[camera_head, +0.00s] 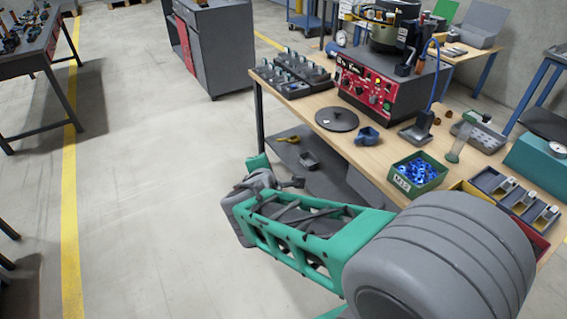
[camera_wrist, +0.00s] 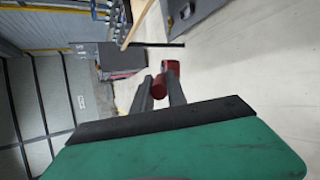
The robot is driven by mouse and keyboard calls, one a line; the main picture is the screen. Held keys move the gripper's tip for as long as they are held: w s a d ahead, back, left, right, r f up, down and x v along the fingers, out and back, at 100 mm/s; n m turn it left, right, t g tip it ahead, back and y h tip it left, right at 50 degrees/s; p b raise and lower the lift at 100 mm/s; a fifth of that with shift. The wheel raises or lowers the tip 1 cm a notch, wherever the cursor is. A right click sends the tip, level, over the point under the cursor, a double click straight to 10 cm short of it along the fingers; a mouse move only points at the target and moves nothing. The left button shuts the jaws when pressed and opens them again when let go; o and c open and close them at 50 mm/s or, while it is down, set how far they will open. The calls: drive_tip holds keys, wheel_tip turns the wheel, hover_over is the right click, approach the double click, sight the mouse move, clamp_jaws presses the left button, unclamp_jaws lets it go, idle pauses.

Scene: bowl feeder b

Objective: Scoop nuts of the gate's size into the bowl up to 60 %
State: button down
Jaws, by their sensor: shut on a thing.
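My gripper (camera_wrist: 158,92) points away from the camera in the wrist view, its two dark fingers close together on a small red thing (camera_wrist: 170,68) at their tips. I cannot tell what the red thing is. In the head view my arm's end hangs over the floor left of the workbench, and the fingertips are not clear. The feeder bowl (camera_head: 388,38) sits on a machine with a red control panel (camera_head: 364,88) at the back of the bench. A green bin (camera_head: 424,187) with a label, too small to read surely, holds blue nuts (camera_head: 416,172). The gate cannot be made out.
On the workbench (camera_head: 312,103) lie a dark round disc (camera_head: 337,119), a small blue piece (camera_head: 367,136), a rack (camera_head: 290,72) and a tray with compartments (camera_head: 515,200). A lower shelf juts out below. A grey cabinet (camera_head: 217,45) stands behind.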

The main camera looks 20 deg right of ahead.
drive_tip(key=s+d+m+g+h+p, duration=0.1)
drive_tip(key=s+d+m+g+h, duration=0.15)
drive_tip(key=d, duration=0.85)
drive_tip(key=s+d+m+g+h+p, duration=0.1)
drive_tip(key=s+d+m+g+h, duration=0.15)
drive_tip(key=d, duration=0.85)
drive_tip(key=s+d+m+g+h+p, duration=0.1)
drive_tip(key=s+d+m, duration=0.25)
drive_tip(key=d, duration=0.75)
drive_tip(key=s+d+f+m+g+h+p, duration=0.15)
drive_tip(key=s+d+m+g, duration=0.35)
drive_tip(key=s+d, duration=0.85)
drive_tip(key=s+d+f+g+b, duration=0.1)
drive_tip(key=s+d+f+b, duration=0.25)
drive_tip(key=f, duration=0.25)
wheel_tip(320, 180, up, 10)
drive_tip(key=a+m+h+p, duration=0.1)
drive_tip(key=h+p, duration=0.1)
drive_tip(key=p, duration=0.1)
drive_tip(key=shift+a+f, duration=0.2)
drive_tip(key=shift+f, duration=0.05)
